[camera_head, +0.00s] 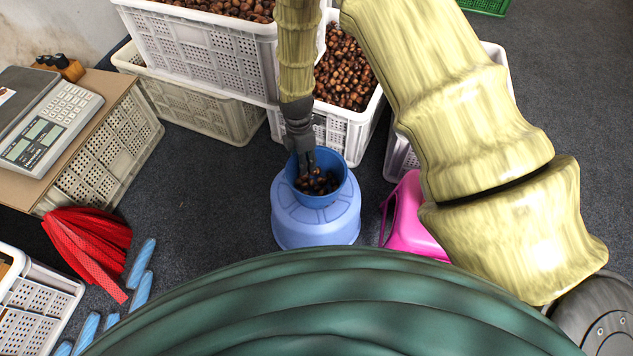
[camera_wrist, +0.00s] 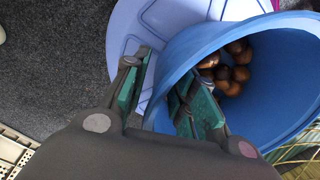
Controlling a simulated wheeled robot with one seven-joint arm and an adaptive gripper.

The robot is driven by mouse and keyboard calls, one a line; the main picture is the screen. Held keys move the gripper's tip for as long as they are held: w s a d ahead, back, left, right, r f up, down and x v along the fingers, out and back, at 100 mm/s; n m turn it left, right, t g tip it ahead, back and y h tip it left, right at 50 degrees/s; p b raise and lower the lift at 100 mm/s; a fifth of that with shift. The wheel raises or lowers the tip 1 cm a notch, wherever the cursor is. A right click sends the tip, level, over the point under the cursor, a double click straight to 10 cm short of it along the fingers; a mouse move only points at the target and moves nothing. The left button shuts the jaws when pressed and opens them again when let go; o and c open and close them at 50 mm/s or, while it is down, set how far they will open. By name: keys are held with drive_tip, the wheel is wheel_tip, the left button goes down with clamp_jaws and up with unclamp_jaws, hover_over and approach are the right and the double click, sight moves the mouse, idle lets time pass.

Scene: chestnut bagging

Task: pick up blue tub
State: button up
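The blue tub (camera_head: 340,190) holds some brown chestnuts and stands on an upturned lavender-blue basin (camera_head: 290,222). The tub also fills the right side of the wrist view (camera_wrist: 285,100), its mouth facing the camera. My gripper (camera_head: 305,168) reaches down at the tub's back left rim. In the wrist view my gripper (camera_wrist: 163,95) straddles the tub wall, one green-padded finger outside and the other inside. The fingers are apart, with visible space beside the wall. The exact contact between pads and wall is hard to see.
White crates of chestnuts (camera_head: 215,65) stand behind the tub. A pink stool (camera_head: 408,215) is close on the right. Red mesh bags (camera_head: 88,245) and blue rolls (camera_head: 140,275) lie at the left, below a scale (camera_head: 50,125). Dark floor is clear left of the basin.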

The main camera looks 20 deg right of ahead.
clamp_jaws()
